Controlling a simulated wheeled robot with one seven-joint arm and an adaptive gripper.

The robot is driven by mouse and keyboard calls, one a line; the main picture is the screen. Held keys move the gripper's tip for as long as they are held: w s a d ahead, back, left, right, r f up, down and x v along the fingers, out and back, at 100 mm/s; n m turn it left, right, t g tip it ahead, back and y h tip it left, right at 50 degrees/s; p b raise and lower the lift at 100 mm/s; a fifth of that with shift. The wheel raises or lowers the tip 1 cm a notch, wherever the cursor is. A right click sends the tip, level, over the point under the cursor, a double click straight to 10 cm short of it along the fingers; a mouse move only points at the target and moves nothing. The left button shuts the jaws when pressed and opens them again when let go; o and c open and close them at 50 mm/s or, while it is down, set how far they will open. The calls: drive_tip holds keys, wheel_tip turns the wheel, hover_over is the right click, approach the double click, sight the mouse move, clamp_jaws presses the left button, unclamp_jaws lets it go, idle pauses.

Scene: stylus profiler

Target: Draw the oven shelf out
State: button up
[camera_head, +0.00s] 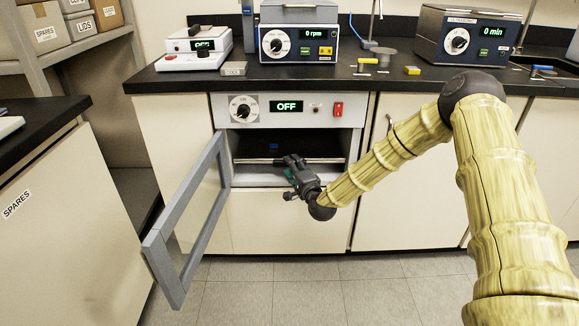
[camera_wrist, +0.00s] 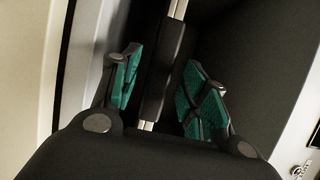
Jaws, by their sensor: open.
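The oven (camera_head: 288,110) is built in under the counter, with its grey-framed glass door (camera_head: 187,215) swung open to the left. Its dark shelf sits inside, with a silver front bar (camera_head: 252,160) across the opening. In the wrist view the silver bar (camera_wrist: 179,9) carries a black grip (camera_wrist: 165,70). My gripper (camera_head: 291,161) is at the shelf's front, in the middle of the opening. Its green-padded fingers (camera_wrist: 162,60) are open, one on each side of the black grip, with gaps showing. The far part of the shelf is dark.
A small blue item (camera_head: 273,147) shows inside the oven. The oven panel reads OFF beside a red switch (camera_head: 338,109). The black counter (camera_head: 420,85) above holds several instruments. The floor (camera_head: 300,285) before the oven is clear, apart from the open door at left.

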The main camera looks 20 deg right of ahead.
drive_tip(key=shift+w+a, duration=0.15)
drive_tip(key=shift+w, duration=1.15)
clamp_jaws()
